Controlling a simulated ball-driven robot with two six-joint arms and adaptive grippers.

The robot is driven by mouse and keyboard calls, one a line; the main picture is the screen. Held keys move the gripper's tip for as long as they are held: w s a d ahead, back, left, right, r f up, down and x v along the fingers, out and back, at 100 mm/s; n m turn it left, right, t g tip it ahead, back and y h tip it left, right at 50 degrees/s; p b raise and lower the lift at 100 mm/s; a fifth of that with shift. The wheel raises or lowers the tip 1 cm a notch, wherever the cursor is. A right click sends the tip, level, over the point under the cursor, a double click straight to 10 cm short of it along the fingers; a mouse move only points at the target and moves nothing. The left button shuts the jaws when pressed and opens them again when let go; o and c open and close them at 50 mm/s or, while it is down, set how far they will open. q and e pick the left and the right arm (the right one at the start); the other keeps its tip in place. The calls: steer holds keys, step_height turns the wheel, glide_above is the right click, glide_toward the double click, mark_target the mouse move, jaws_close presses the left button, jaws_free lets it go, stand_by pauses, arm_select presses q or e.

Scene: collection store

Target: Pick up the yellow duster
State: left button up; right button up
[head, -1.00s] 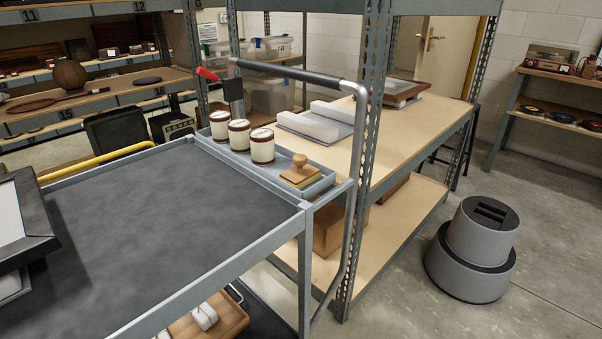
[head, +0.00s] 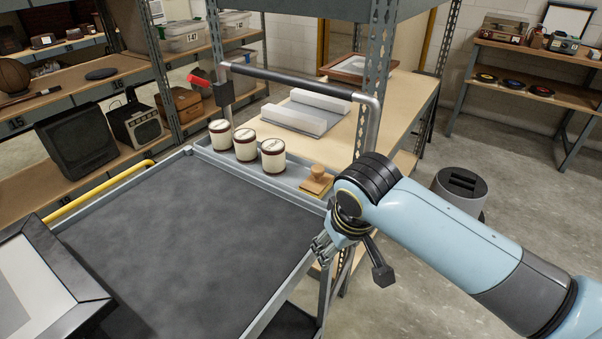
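I cannot make out a clear yellow duster. A small wooden block with a round knob (head: 316,180) sits at the right end of the grey tray (head: 291,180) along the cart's far edge; its base looked yellowish earlier, and I cannot tell whether it is the duster. My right gripper (head: 322,246) has come in from the right, at the cart's right edge, nearer to me than the block and apart from it. It points down and left; its fingers are small and partly hidden, so its opening is unclear. My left gripper is out of view.
Three white jars (head: 246,144) with dark bands stand left of the block. The dark cart top (head: 180,240) is mostly bare, with a framed piece (head: 45,285) at left. The push handle (head: 290,82) and a shelf post (head: 376,80) rise behind the tray.

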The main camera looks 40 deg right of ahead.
mark_target(318, 168)
steer(key=w+d+r, duration=0.1)
steer(key=w, duration=0.1)
steer(key=w+d+r+m, duration=0.1)
steer(key=w+r, duration=0.1)
steer(key=w+d+r+m, duration=0.1)
steer(key=w, duration=0.1)
steer(key=shift+w+r+h, duration=0.2)
steer(key=shift+w+h, duration=0.05)
steer(key=shift+h, duration=0.15)
steer(key=w+d+r+m+p, duration=0.1)
steer(key=w+d+r+m, duration=0.4)
steer(key=w+r, duration=0.25)
steer(key=shift+h, duration=0.4)
steer(key=x, duration=0.4)
steer(key=w+x, duration=0.1)
steer(key=x, duration=0.1)
steer(key=shift+w+d+r, duration=0.1)
steer(key=shift+d+r, duration=0.1)
steer(key=shift+d, duration=0.15)
steer(key=x, duration=0.5)
steer(key=shift+w+a+f, duration=0.15)
steer(key=shift+a+f, duration=0.05)
steer(key=shift+f, duration=0.1)
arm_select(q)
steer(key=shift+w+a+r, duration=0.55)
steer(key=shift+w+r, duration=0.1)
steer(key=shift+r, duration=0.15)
arm_select(e)
steer(key=shift+c, duration=0.4)
jaws_close()
